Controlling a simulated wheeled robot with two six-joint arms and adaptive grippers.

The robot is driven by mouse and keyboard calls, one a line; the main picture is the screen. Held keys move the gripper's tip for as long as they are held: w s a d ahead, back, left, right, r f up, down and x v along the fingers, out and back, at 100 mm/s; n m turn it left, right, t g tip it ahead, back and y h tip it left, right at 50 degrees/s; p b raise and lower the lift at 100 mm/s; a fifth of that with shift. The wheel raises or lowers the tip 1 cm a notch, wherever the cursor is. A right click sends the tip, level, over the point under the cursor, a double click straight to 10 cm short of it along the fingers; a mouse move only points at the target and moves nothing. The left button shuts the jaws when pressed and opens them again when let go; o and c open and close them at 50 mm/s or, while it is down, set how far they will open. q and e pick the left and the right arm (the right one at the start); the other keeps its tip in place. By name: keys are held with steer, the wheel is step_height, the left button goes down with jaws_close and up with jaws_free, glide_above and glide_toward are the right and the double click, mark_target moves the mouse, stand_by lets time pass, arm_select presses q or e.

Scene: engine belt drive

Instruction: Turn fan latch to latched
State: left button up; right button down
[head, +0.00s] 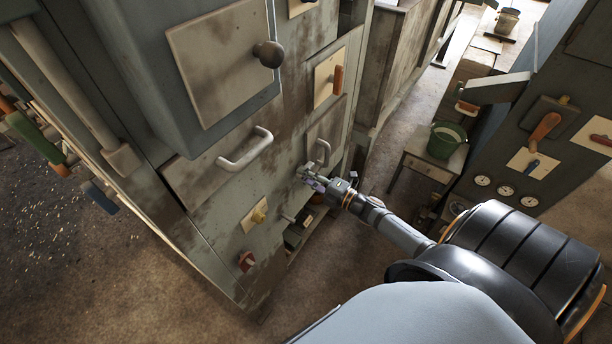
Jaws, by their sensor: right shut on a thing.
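My right gripper (309,178) reaches in from the lower right to the front of the grey cabinet (215,195). It is shut on a small metal part at the cabinet face. That part is mostly hidden by the fingers, and I cannot tell for sure that it is the fan latch or how it is turned. A small curved metal handle (323,150) on a plate sits just above the gripper. My left gripper is not in view.
A green bucket (445,140) stands on a small table at right. The brown floor below is open.

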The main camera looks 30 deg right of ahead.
steer(key=shift+f+n, duration=0.2)
steer(key=shift+n, duration=0.5)
steer(key=c, duration=1.6)
jaws_free()
steer(key=shift+s, duration=0.1)
steer(key=v, duration=1.2)
